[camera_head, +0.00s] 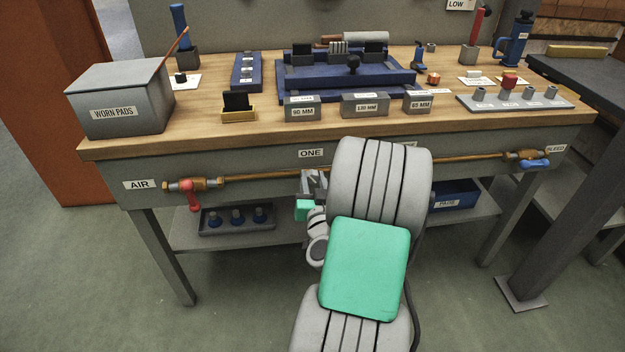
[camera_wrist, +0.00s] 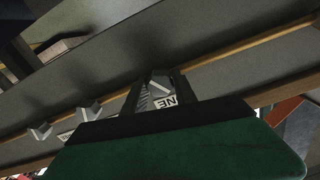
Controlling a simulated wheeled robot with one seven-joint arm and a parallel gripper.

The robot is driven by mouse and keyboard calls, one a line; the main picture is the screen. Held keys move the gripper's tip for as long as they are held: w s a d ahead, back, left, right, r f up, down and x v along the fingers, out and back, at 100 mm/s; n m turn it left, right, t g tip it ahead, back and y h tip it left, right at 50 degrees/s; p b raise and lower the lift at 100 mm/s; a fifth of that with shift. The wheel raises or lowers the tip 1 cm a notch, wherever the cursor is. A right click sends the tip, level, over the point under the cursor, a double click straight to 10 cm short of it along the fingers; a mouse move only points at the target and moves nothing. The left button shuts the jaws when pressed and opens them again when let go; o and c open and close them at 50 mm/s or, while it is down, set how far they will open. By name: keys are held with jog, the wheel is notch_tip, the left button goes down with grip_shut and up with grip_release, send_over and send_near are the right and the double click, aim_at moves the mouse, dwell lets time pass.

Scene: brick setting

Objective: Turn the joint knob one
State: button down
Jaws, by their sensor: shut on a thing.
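My gripper (camera_head: 313,182) is at the bench's front, on the copper pipe (camera_head: 262,176) just below the "ONE" label (camera_head: 311,153). In the wrist view my gripper (camera_wrist: 157,84) has its two dark fingers on either side of a small grey knob (camera_wrist: 160,86), and it is shut on it. Part of the "ONE" label (camera_wrist: 172,101) shows beside the fingers. In the head view the knob is mostly hidden by my gripper and arm, so its turn angle cannot be told.
A red-handled valve (camera_head: 191,191) by "AIR" is on the pipe's left end, a blue-handled valve (camera_head: 535,163) by "BLEED" on its right. More grey knobs (camera_wrist: 40,131) show left in the wrist view. The worktop (camera_head: 215,123) overhangs the pipe; a lower shelf (camera_head: 182,235) holds trays.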

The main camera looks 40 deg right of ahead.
jog(key=shift+m, duration=0.4)
jog(key=m, duration=0.5)
jog(key=m+p, duration=0.1)
jog(key=m, duration=0.5)
jog(key=shift+m, duration=0.4)
jog(key=c, duration=1)
grip_release()
